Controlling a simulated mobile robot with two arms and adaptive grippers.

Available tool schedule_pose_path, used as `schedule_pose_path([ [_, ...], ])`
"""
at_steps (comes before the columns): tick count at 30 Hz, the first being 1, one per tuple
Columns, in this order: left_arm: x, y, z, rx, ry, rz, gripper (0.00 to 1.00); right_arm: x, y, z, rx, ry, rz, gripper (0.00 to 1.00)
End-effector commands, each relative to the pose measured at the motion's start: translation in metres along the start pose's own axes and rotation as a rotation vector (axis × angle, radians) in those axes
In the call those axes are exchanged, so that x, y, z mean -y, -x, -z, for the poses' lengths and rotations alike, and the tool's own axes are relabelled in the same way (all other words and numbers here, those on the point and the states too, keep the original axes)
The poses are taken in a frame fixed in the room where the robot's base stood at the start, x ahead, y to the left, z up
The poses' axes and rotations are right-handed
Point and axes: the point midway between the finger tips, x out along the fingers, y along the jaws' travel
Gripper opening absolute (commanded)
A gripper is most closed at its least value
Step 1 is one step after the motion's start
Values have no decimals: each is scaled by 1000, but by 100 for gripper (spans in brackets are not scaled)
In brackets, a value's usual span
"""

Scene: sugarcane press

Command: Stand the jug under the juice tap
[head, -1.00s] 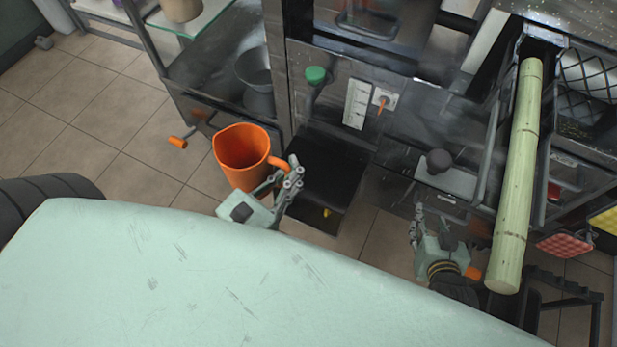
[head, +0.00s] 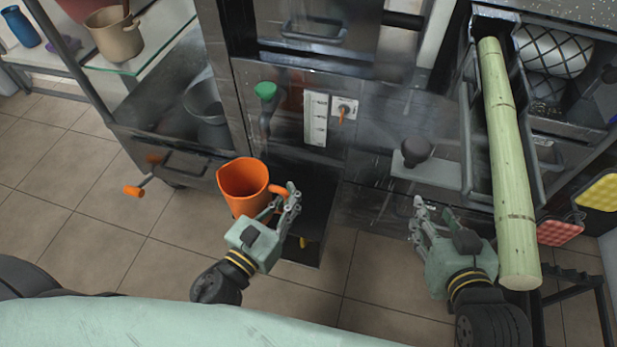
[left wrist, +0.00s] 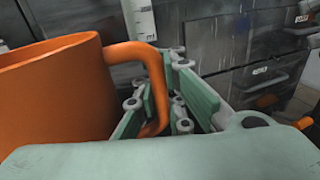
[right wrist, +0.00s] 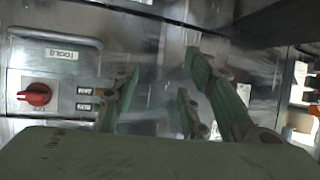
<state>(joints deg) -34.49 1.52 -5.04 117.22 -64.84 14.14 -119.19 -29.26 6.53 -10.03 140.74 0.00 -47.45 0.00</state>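The orange jug (head: 243,186) is upright and held in front of the press, left of the dark shelf (head: 302,200). My left gripper (head: 288,199) is shut on the jug's handle; the left wrist view shows the handle (left wrist: 158,88) between the fingers (left wrist: 172,100). The juice tap with its green knob (head: 265,92) is on the press front, beyond and slightly right of the jug. My right gripper (head: 420,215) is empty and open, in front of the press's lower panel; its parted fingers show in the right wrist view (right wrist: 165,90).
A green cane (head: 508,160) lies in the feed trough at right. A black knob (head: 416,150) sticks out of the press front. A pot (head: 115,36) stands on a glass shelf at left. An orange-ended crank handle (head: 134,190) juts out left of the jug. The tiled floor is clear.

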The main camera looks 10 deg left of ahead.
Motion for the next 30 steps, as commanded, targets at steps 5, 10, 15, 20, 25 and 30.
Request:
schedule_pose_path([
  [5,0,-44,-4,4,-3,3,0,-5,11,-34,171,-1,-11,40],
  [10,0,-72,-3,2,-2,0,0,-7,18,-55,267,-3,-16,40],
  [15,0,-80,0,0,0,0,0,-8,20,-60,286,-3,-17,40],
  [20,0,-79,10,-1,2,-1,0,-5,8,-39,172,-1,-11,40],
  [25,1,-79,24,0,2,-1,0,1,-3,4,-29,0,2,40],
  [30,1,-79,32,0,1,-1,0,5,-4,37,-180,0,10,40],
])
